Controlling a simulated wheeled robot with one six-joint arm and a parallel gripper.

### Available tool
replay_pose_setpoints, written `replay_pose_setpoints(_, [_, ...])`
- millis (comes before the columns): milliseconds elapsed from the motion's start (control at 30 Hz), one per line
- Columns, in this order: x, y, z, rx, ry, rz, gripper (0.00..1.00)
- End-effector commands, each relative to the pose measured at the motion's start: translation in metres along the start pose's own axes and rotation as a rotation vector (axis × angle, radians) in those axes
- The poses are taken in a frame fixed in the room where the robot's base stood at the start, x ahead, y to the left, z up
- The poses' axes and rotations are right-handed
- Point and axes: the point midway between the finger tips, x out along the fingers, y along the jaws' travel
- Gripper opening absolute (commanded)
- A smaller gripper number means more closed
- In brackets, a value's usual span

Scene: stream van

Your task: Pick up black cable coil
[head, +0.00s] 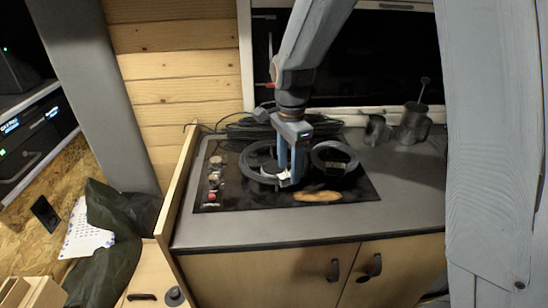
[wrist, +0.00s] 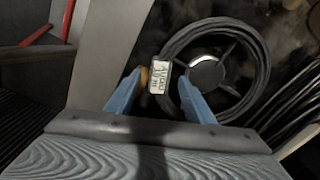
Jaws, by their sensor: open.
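A ring-shaped black cable coil (head: 246,163) lies on the dark hob, with a white label on its front right side. In the wrist view the coil (wrist: 262,62) surrounds a spoked burner, and the label (wrist: 159,75) sits at its left edge. My gripper (head: 290,179) points down at the labelled side. In the wrist view my gripper (wrist: 160,79) is open, one blue finger on each side of the label and the coil's edge. I cannot tell whether the fingers touch the coil. The fingers hide part of it.
A second black ring (head: 335,158) lies close to the right. A loose black cable bundle (head: 250,129) lies behind. A brown object (head: 318,197) is in front. Metal mugs (head: 413,124) stand at the back right. A wooden panel (head: 178,185) edges the counter's left.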

Motion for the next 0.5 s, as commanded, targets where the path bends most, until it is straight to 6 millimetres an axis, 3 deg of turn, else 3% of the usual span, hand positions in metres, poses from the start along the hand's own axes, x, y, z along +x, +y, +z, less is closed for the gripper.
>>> replay_pose_setpoints(200, [0.018,0.001,0.001,-0.001,0.0,0.001,0.48])
replay_pose_setpoints(433, [0.019,0.0,0.0,-0.001,0.0,0.0,0.48])
replay_pose_setpoints(500, [0.019,0.0,0.0,-0.001,0.0,-0.001,0.37])
